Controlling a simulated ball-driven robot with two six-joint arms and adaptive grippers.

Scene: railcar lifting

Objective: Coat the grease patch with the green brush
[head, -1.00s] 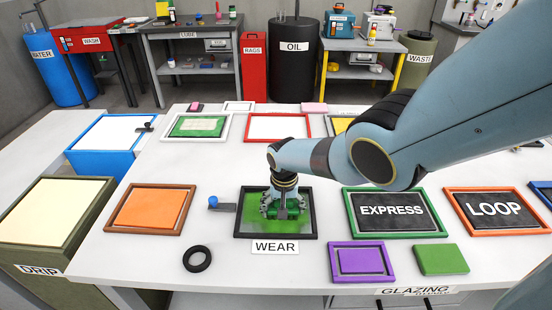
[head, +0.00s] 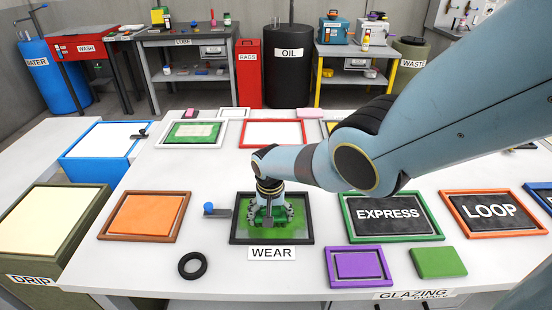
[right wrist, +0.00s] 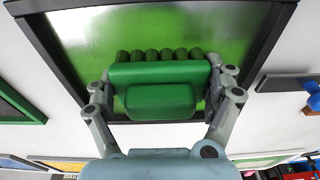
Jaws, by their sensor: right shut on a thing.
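My right gripper (head: 269,216) is shut on the green brush (right wrist: 160,98), a green block with a row of rounded green bristles along its far side. It holds the brush low over the black-framed WEAR tray (head: 309,240). The panel (right wrist: 110,32) inside the tray is green, with paler, streaked areas in the wrist view; I take it to be the grease patch. The brush and fingers hide part of the panel. I cannot tell whether the bristles touch it. My left gripper is not in view.
An orange tray (head: 145,216) and a black ring (head: 192,265) lie to the left. A small blue-knobbed tool (head: 210,208) stands beside the WEAR tray. The EXPRESS board (head: 390,214), purple frame (head: 357,266) and green block (head: 438,262) are on the right.

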